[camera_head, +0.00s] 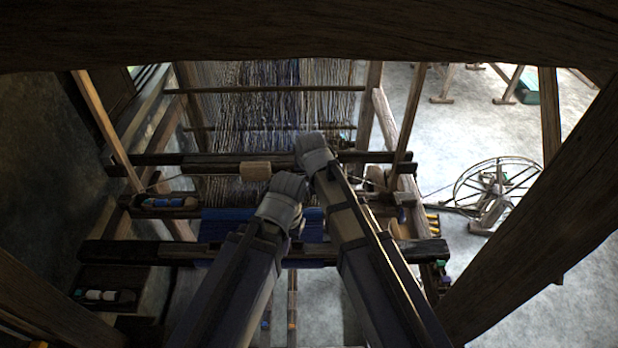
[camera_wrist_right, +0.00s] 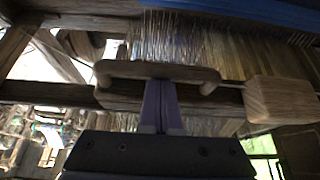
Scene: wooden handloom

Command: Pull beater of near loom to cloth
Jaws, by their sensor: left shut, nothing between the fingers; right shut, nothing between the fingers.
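The near loom's beater (camera_head: 222,161) is a dark wooden bar across the loom, with warp threads behind it. The blue cloth (camera_head: 218,226) lies nearer to me, with a gap between it and the beater. My left gripper (camera_head: 288,187) is over the cloth side of the gap, shut and empty; its fingers are mostly hidden by the wrist. My right gripper is shut with nothing between its purple fingers (camera_wrist_right: 162,84). In the right wrist view its tips overlap a rounded wooden handle (camera_wrist_right: 190,73) on the beater; contact cannot be told. The cloth (camera_wrist_right: 268,13) shows at the top there.
A pale wooden block (camera_head: 256,171) hangs by the beater. A shuttle (camera_head: 165,202) lies at the left. The front beam (camera_head: 135,251) crosses below the cloth. A dark post (camera_head: 545,210) slants across the right, and a spinning wheel (camera_head: 495,190) stands on the floor beyond.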

